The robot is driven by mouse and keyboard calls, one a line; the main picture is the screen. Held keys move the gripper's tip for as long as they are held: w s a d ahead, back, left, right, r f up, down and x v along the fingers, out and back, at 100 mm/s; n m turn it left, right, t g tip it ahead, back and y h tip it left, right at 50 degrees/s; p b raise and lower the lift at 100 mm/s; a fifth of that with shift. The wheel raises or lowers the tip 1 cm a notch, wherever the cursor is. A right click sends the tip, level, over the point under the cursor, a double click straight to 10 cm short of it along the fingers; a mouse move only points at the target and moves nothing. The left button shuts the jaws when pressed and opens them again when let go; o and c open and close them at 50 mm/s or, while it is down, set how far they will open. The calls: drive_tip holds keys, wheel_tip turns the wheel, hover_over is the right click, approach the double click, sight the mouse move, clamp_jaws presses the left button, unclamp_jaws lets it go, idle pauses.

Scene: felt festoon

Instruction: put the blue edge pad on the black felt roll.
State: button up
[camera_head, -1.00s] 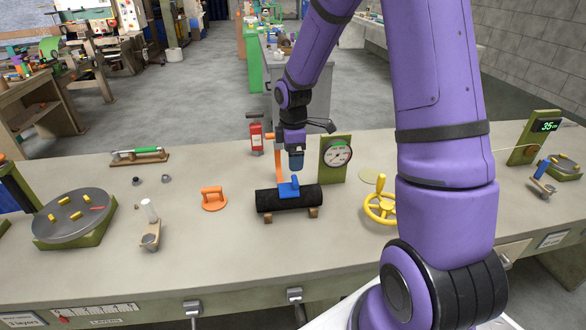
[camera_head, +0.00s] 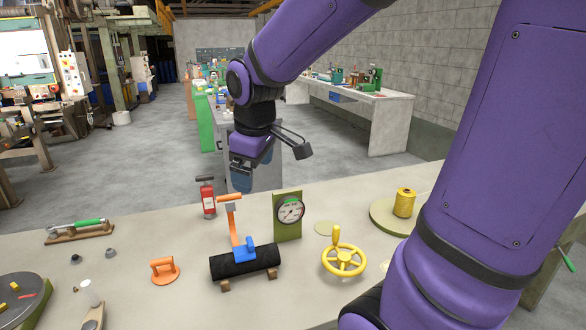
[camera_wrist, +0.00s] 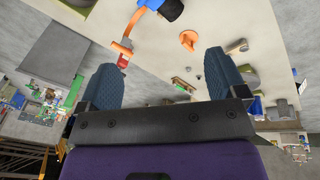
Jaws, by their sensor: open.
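The blue edge pad (camera_head: 244,250) sits on top of the black felt roll (camera_head: 226,266), near the middle of its length. The roll lies on two small wooden supports on the bench. My gripper (camera_head: 241,182) is open and empty, raised above and apart from the pad and roll. In the wrist view, nothing shows between the fingers (camera_wrist: 160,72). The blue pad (camera_wrist: 171,9) shows at the top edge of that view, clear of the fingers. The pad's underside is hidden.
Bare bench top (camera_head: 130,250) lies to the left.

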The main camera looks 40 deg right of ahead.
drive_tip(key=s+a+r+m+t, duration=0.1)
drive_tip(key=s+r+m, duration=0.1)
drive_tip(key=s, duration=0.5)
drive_tip(key=s+a+r+m+t+y, duration=0.1)
drive_tip(key=s+r+m, duration=0.2)
drive_tip(key=s, duration=0.4)
drive_tip(key=shift+s+a+r+m, duration=0.15)
drive_tip(key=shift+a+r+m, duration=0.1)
drive_tip(key=shift+m, duration=0.25)
